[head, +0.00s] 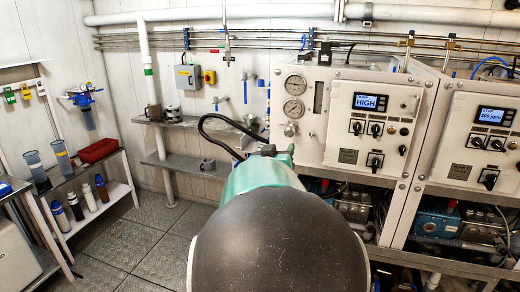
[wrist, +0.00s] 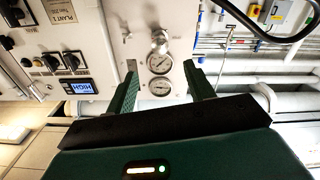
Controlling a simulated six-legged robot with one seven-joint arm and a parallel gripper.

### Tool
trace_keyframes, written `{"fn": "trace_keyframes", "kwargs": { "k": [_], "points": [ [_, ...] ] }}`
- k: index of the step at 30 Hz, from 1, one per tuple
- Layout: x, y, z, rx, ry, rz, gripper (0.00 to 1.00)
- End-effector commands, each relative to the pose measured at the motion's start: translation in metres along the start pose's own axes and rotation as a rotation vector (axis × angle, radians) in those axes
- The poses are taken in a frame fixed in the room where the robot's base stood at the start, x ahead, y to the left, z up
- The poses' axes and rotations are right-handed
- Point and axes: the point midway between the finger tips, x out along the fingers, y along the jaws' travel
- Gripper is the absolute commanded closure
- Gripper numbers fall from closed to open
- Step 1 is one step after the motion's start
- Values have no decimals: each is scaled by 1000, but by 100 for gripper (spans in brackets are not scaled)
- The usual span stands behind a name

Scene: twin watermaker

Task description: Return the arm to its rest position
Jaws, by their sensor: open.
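My gripper (wrist: 160,66) shows in the wrist view with its two dark green fingers spread apart and nothing between them. Beyond the fingers are two round gauges and a metal knob on the white panel of the watermaker. I cannot tell the exact gap to the panel, but no contact shows. In the head view my green and black arm reaches forward from the bottom centre toward the panel's left side. It hides my gripper there. The wrist picture is upside down.
The left watermaker panel (head: 340,150) has a display reading HIGH (head: 370,102); a second panel (head: 485,140) reads 200 ppm. Wall shelves (head: 185,164) hold mugs. A side rack (head: 108,204) at left carries bottles, cylinders and a red tray (head: 98,150). Grey floor (head: 140,240) left of my arm is clear.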

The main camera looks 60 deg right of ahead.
Motion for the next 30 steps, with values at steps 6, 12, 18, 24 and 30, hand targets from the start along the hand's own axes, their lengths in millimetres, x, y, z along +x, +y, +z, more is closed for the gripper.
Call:
{"fn": "trace_keyframes", "kwargs": {
  "k": [6, 12, 18, 24, 30],
  "points": [
    [1, 0, 0, 0, 0, 0, 47],
    [-6, -14, -3, 12, -7, -47, 47],
    [-63, -100, -17, 62, -76, -348, 47],
    [-173, -186, -22, 57, -213, -729, 47],
    [-305, -226, -8, -52, -387, -1056, 47]
  ]
}}
